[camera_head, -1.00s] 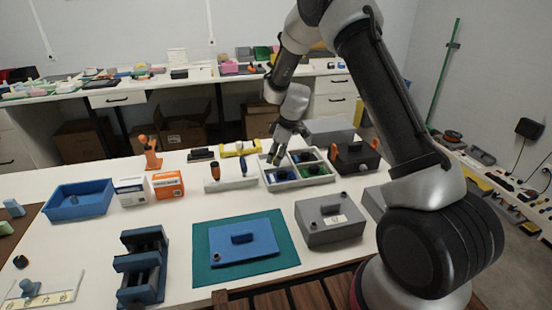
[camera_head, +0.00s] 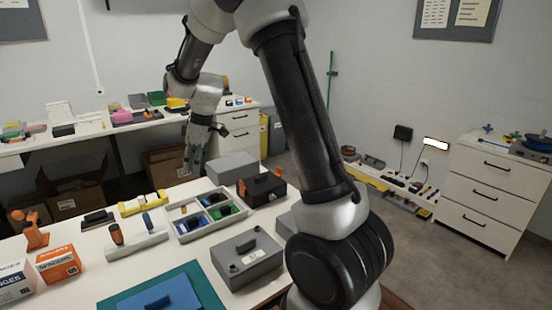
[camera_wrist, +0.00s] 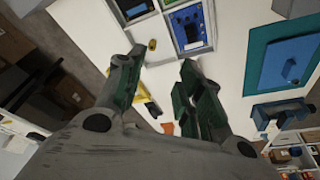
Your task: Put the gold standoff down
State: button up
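The gold standoff (camera_wrist: 152,44) shows in the wrist view as a small gold piece over a pale compartment of the parts tray (camera_wrist: 166,28), just beyond my fingertips. My gripper (camera_wrist: 163,58) is open, with a clear gap between its two dark green fingers, and nothing is pinched there. In the head view my gripper (camera_head: 195,165) hangs above and behind the divided tray (camera_head: 208,238). The standoff is too small to make out surely in the head view.
A yellow holder (camera_head: 145,204) and a white rack with upright handles (camera_head: 137,244) stand left of the tray. A grey box (camera_head: 247,262) is in front, and a dark box with orange ends (camera_head: 262,188) is to the right.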

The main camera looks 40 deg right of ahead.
jog(key=s+d+r+m+t+h, duration=0.1)
jog(key=s+d+r+m, duration=0.2)
jog(key=s+r, duration=0.45)
jog(key=s+d+r+m+t, duration=0.1)
jog(key=s+d+r+m, duration=0.3)
jog(key=s, duration=0.7)
jog(key=s+d+r+m+h, duration=0.1)
jog(key=s+d+m, duration=0.2)
jog(key=s, duration=1.3)
